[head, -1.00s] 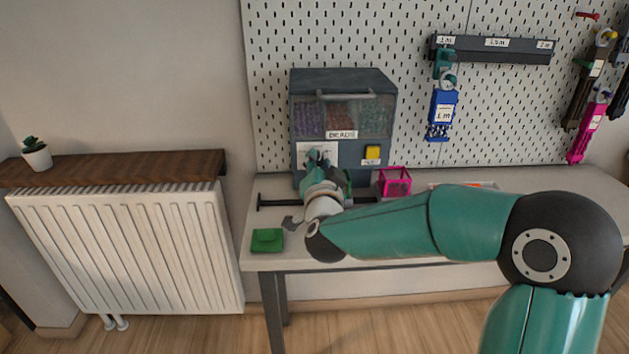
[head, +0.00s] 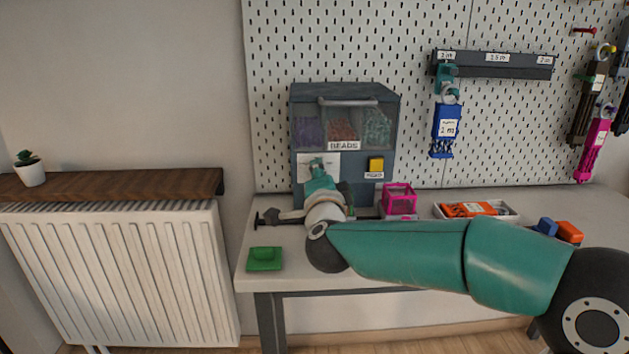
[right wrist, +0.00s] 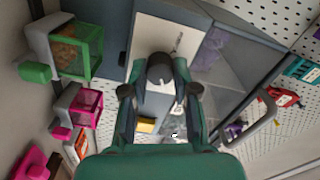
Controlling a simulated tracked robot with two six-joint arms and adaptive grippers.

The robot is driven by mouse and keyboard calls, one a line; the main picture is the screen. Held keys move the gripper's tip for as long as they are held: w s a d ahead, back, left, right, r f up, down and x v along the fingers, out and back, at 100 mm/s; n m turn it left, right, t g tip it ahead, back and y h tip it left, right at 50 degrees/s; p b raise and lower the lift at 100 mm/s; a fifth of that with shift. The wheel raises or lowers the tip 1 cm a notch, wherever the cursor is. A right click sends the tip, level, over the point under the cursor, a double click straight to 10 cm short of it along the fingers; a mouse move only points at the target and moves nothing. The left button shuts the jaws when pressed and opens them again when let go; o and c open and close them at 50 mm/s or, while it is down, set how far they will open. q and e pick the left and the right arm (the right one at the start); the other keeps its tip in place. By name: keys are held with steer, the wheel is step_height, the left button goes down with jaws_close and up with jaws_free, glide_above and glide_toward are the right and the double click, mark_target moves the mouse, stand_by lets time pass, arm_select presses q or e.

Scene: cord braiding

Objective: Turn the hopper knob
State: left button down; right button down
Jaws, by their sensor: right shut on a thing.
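The bead hopper (head: 303,166) is a grey box with a clear front over several colours of beads and a BEADS label. It stands at the back of the table against the pegboard. My right gripper (head: 318,163) is at the white panel on the hopper's lower front. In the right wrist view, the dark round hopper knob (right wrist: 160,70) sits on the white panel (right wrist: 185,35), between the fingers of my right gripper (right wrist: 160,92), which is shut on it. In the head view the gripper hides the knob. My left gripper is not in view.
A yellow button (head: 376,164) is right of the white panel. A pink bin (head: 398,198) and a tray of orange things (head: 475,209) stand to the right. A green dish (head: 264,259) lies at the table's front left. A blue holder (head: 446,125) hangs on the pegboard.

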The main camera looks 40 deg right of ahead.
steer(key=shift+r, duration=0.2)
steer(key=c, duration=0.9)
jaws_free()
steer(key=shift+w+f, duration=0.1)
steer(key=shift+f, duration=0.05)
steer(key=v, duration=1.2)
steer(key=shift+f, duration=0.15)
